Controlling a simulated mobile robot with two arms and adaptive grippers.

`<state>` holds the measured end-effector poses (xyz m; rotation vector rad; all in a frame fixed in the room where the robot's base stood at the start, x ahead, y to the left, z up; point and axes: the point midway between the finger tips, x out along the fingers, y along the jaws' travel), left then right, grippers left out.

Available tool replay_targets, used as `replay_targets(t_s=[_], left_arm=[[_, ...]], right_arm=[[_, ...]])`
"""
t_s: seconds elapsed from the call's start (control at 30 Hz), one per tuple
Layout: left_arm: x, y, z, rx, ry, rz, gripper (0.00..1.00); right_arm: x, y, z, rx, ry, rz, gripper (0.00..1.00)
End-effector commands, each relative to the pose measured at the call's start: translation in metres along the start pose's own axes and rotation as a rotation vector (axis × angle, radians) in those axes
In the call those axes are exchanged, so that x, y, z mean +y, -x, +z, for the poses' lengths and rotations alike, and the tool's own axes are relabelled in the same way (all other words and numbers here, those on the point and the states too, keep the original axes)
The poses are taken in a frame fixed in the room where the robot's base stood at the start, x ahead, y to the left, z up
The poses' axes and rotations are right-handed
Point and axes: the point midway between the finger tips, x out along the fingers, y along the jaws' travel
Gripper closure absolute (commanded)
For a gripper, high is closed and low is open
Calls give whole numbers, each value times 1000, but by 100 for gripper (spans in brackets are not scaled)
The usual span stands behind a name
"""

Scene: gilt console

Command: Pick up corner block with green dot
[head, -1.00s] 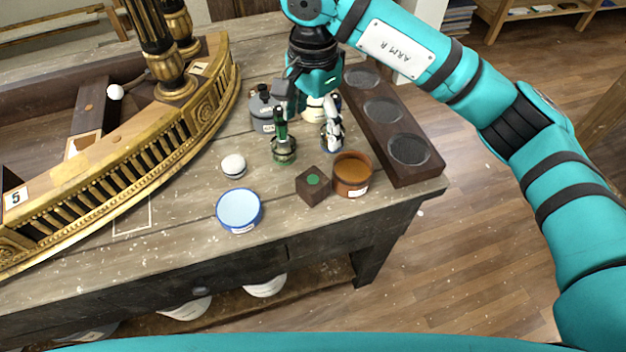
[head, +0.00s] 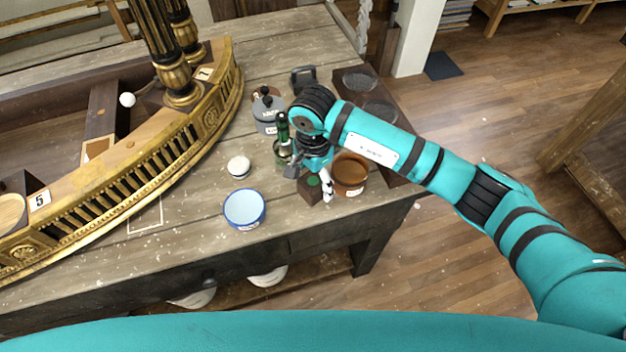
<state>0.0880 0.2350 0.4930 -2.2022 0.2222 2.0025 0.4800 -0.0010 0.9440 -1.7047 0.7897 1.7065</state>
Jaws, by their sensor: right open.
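The corner block with the green dot (head: 307,193) is a small dark brown cube near the table's front edge. The green dot on its top partly shows. My right gripper (head: 311,182) is open directly over the block, pointing down. One finger is at the block's upper left and the pale finger is along its right side. Whether the fingers touch the block cannot be told. The gripper and wrist hide part of the block's back. My left gripper is not in view.
A brown pot (head: 350,176) stands close right of the block. A green bottle (head: 283,150) and a grey jar (head: 268,113) stand behind. A blue-rimmed dish (head: 244,209) and white-lidded jar (head: 239,167) are left. A gilt curved console (head: 150,180) fills the left.

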Motion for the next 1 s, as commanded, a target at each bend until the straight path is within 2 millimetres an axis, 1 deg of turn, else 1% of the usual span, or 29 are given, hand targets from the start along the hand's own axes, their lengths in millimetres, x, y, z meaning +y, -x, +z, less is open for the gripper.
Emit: replay_targets(t_s=[0.03,0.1,0.33,0.8,1.0], left_arm=[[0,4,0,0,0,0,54],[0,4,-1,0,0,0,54],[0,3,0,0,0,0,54],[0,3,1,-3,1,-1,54],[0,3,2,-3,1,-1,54]], right_arm=[[0,-4,0,-1,0,3,19],[0,-9,0,-1,0,1,19],[0,-11,0,1,1,-1,19],[0,-11,0,1,1,0,81],[0,-10,0,1,1,-1,82]])
